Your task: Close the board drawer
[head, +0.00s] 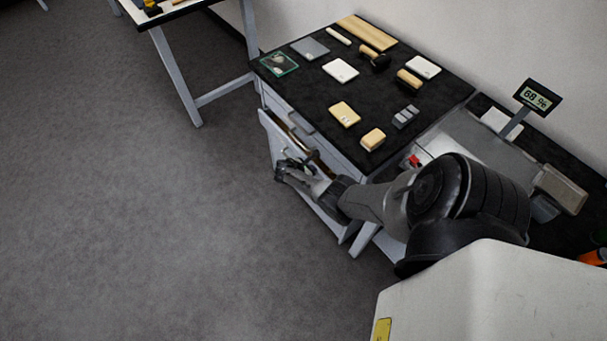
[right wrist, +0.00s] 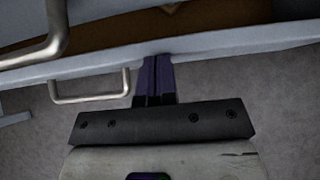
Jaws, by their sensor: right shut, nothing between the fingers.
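The board drawer (head: 268,128) stands pulled out from the front of the black-topped cabinet. Brown material shows inside it, behind its pale front. My right gripper (head: 284,170) is at the outer side of the drawer front, with its arm reaching in from the right. In the right wrist view the gripper's closed fingers (right wrist: 154,78) point at the pale drawer front (right wrist: 220,42), their tips at its edge; I cannot tell whether they touch. They hold nothing. A metal bar handle (right wrist: 90,98) is just left of the fingers. My left gripper is out of view.
The cabinet top (head: 300,83) carries pale blocks, brushes, a wooden board (head: 366,32) and a green-edged tile. A bench with a digital display (head: 537,97) stands at right. Another table (head: 165,15) is at upper left. Open carpet (head: 130,220) lies left of the drawer.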

